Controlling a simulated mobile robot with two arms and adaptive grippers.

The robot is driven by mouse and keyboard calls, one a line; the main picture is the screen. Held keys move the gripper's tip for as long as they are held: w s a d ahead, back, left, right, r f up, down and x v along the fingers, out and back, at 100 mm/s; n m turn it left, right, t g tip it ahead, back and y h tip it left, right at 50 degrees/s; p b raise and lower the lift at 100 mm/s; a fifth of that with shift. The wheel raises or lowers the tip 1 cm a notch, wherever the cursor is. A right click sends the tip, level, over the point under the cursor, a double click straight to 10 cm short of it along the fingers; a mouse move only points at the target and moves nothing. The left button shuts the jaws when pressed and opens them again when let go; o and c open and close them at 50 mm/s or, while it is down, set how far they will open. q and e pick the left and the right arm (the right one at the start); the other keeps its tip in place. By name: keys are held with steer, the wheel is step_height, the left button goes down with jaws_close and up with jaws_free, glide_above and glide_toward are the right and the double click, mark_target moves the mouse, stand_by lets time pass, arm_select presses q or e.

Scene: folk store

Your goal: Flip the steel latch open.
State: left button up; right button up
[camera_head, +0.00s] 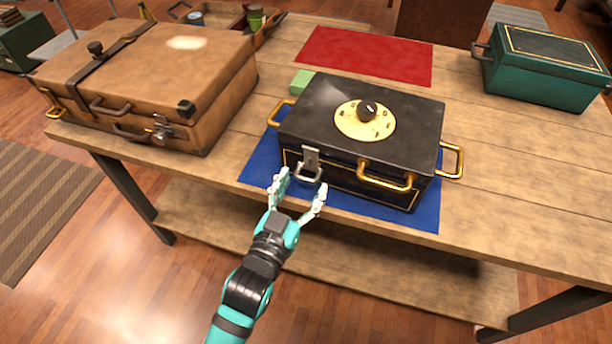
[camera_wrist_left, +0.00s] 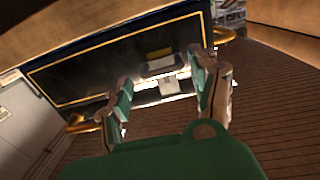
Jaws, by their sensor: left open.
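The steel latch (camera_head: 310,164) is on the front face of a black box (camera_head: 362,163) with gold trim, left of its gold front handle (camera_head: 386,178). Its plate lies up against the front, with a wire loop at its lower end. In the left wrist view the latch (camera_wrist_left: 160,66) shows between the fingers, partly blurred. My left gripper (camera_head: 299,188) is open and empty, just in front of and below the latch. Its fingertips are close to the loop; I cannot tell whether they touch. My right gripper is out of view.
The black box stands on a blue mat (camera_head: 262,164) at the table's front edge. A brown suitcase (camera_head: 165,70) is to the left, a green block (camera_head: 302,82) and a red mat (camera_head: 365,54) are behind. A green metal box (camera_head: 545,65) is at the right.

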mark_target(308, 166)
arm_select(q)
steer(key=shift+x, duration=1.3)
jaws_close()
